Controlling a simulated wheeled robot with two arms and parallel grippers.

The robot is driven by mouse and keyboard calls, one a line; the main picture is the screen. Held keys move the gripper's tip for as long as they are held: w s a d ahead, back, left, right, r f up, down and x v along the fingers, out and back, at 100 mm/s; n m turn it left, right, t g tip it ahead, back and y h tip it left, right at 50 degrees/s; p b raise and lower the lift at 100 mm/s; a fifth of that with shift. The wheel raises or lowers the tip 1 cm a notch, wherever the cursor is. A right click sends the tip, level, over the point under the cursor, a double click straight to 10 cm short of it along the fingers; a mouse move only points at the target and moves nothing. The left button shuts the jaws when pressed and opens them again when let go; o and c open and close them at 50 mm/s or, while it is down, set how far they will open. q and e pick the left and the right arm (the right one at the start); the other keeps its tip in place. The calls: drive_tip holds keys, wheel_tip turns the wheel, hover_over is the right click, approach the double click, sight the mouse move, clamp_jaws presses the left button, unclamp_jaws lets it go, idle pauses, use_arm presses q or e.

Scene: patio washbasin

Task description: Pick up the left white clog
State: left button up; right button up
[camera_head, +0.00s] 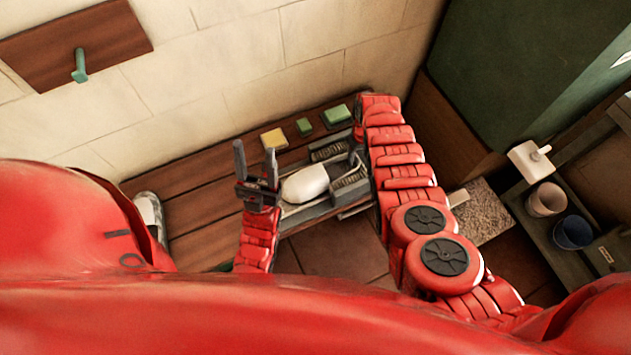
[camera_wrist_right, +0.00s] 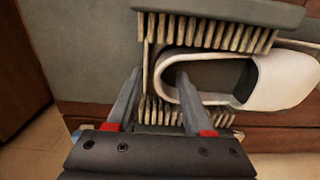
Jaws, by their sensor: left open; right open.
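A white clog (camera_head: 305,185) lies in a grey boot scraper (camera_head: 297,214) between rows of bristles. In the right wrist view the same clog (camera_wrist_right: 284,82) has its opening toward my right gripper (camera_wrist_right: 158,74). That gripper is open. One finger is outside the clog's rim and the other overlaps its opening; contact is unclear. In the head view my right gripper is mostly hidden by its own arm. My left gripper (camera_head: 254,150) is open and empty, upright just left of the clog. A second whitish thing (camera_head: 150,209), perhaps another clog, is partly hidden by my left shoulder.
A yellow block (camera_head: 273,138) and two green blocks (camera_head: 304,126) (camera_head: 336,115) sit on the wooden deck (camera_head: 196,212) behind the scraper, near the wall. At right, a shelf holds a white dispenser (camera_head: 530,158), a beige cup (camera_head: 546,200) and a blue cup (camera_head: 573,233).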

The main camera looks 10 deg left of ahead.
drive_tip(key=shift+w+f, duration=0.1)
drive_tip(key=shift+f, duration=0.6)
clamp_jaws()
idle(0.9)
